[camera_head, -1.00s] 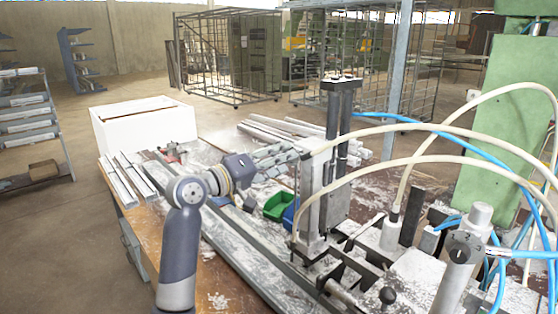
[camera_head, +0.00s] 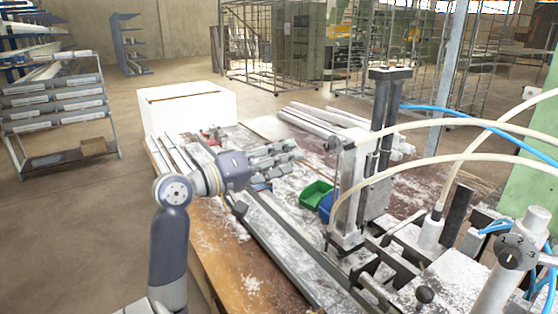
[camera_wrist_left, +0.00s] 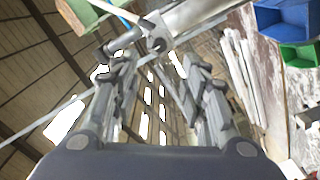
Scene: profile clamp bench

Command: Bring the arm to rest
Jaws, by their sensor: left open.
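My left arm comes up from the lower left in the head view. Its left gripper (camera_head: 292,157) points right, above the work bench (camera_head: 222,218), with its fingers spread. In the left wrist view the left gripper (camera_wrist_left: 158,75) has its two grey fingers apart. Nothing is held between them. I cannot tell exactly how high the fingers are above the bench. My right gripper is in neither view.
A green bin (camera_head: 316,194) and a blue bin (camera_head: 326,207) stand right of the gripper. A clamp machine (camera_head: 352,190) with hoses rises further right. Metal profiles (camera_head: 290,250) lie along the bench. A white box (camera_head: 187,108) stands behind. Open floor lies left.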

